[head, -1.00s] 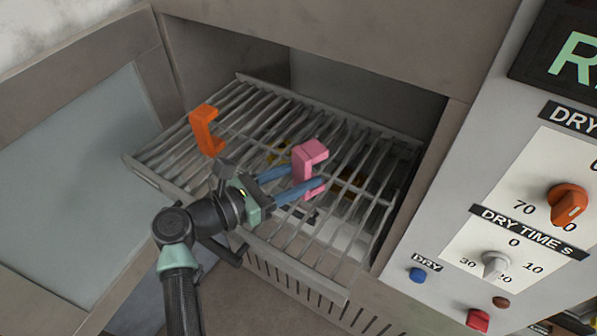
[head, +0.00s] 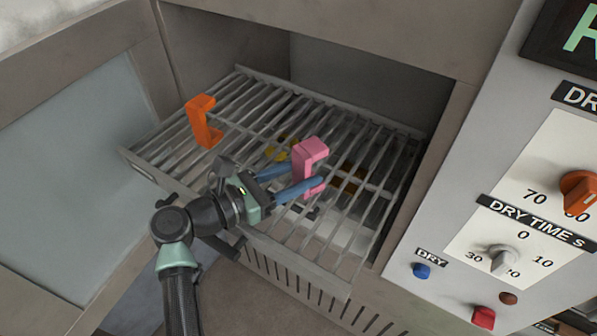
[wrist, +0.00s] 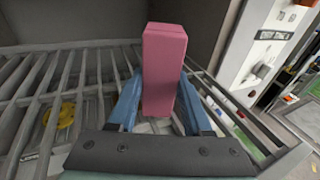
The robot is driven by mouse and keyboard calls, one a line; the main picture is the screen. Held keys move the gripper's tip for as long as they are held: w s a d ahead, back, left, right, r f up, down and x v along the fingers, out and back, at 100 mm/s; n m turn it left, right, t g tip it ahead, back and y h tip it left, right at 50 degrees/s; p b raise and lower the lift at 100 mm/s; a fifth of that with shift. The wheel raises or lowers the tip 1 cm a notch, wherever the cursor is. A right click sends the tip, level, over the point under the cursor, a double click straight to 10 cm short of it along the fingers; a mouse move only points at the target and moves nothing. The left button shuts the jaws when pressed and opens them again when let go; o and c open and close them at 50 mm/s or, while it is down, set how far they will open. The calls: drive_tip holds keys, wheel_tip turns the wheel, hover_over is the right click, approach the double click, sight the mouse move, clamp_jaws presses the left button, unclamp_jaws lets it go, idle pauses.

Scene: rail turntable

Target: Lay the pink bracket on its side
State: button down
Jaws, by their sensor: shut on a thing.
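The pink bracket (head: 307,158) is a C-shaped piece standing upright at the wire rack (head: 262,92), right of the rack's middle in the head view. My gripper (head: 299,181) reaches in from the lower left with its blue fingers on either side of the bracket's lower part, shut on it. In the wrist view the bracket (wrist: 163,62) rises tall between the two fingers (wrist: 157,105). Whether its foot touches the rack bars is hidden by the fingers.
An orange bracket (head: 202,122) stands upright on the rack's left part. Yellow pieces (wrist: 62,114) lie below the bars. An open door (head: 75,190) is at left, chamber walls behind, and a control panel with an orange knob (head: 578,192) at right. Bars between the brackets are clear.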

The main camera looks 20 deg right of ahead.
drive_tip(key=shift+f+b, duration=0.25)
drive_tip(key=shift+b, duration=0.05)
drive_tip(key=shift+c, duration=1.3)
unclamp_jaws()
drive_tip(key=b+v, duration=0.4)
drive_tip(key=v, duration=0.8)
drive_tip(key=shift+a+b, duration=0.1)
drive_tip(key=shift+b, duration=0.25)
drive_tip(key=shift+s+a+r, duration=0.1)
drive_tip(key=shift+a, duration=0.3)
